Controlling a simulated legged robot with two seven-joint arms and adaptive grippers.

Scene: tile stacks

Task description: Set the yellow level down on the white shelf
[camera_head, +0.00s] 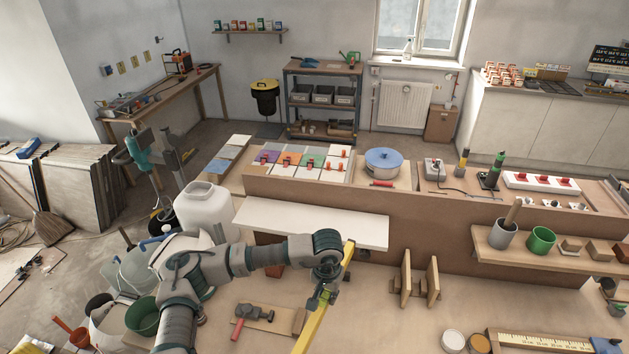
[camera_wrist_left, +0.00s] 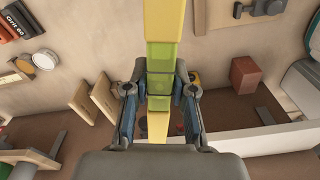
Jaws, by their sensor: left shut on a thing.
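The yellow level (camera_head: 313,326) is a long yellow bar with a green middle section. My left gripper (camera_head: 326,297) is shut on it and holds it above the workbench, in front of the white shelf's right end. In the left wrist view the level (camera_wrist_left: 163,20) runs between the two fingers of the gripper (camera_wrist_left: 158,88), which close around its green part. The white shelf (camera_head: 330,222) is a flat white board fixed on the front of the wooden ledge, and its top is bare. Its edge seems to show in the left wrist view (camera_wrist_left: 270,138). My right gripper is not in view.
A wooden rack with two upright boards (camera_head: 432,280) stands on the bench right of the level. A red-handled tool (camera_head: 252,316) lies on a board to the left. A white canister (camera_head: 203,208) stands left of the shelf. A blue-lidded pot (camera_head: 384,160) is on the ledge behind.

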